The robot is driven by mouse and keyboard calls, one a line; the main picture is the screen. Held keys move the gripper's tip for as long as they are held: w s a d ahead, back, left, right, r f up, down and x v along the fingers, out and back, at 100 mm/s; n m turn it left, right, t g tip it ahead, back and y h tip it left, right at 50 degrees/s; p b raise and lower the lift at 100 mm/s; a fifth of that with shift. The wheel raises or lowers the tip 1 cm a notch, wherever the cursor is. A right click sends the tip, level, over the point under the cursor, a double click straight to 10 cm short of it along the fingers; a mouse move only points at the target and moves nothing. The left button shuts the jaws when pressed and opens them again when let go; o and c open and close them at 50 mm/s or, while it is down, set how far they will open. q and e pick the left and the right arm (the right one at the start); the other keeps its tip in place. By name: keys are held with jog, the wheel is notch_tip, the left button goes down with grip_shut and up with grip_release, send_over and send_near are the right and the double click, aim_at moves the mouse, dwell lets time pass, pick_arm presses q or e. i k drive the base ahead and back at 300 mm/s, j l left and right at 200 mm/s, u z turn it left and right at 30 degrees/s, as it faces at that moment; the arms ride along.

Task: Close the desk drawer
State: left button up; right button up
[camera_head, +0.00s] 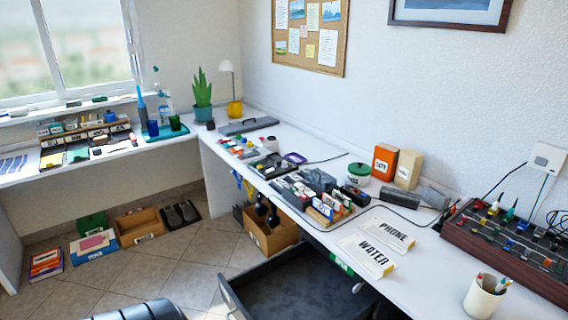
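The desk drawer (300,283) stands pulled out below the front edge of the white desk (429,284). It is dark grey inside and its visible floor looks empty. Its front panel, with a light bar-like handle (226,292), faces left, out over the floor. The lower part of the drawer is cut off by the bottom of the picture. Neither of my grippers can be made out in the head view.
A dark rounded shape (142,311) at the bottom edge is unclear. A pen cup (484,297) and label cards (367,255) sit on the desk.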

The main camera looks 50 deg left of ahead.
aim_at(299, 282)
jog(key=j+u, duration=0.15)
jog(key=u, duration=1.8)
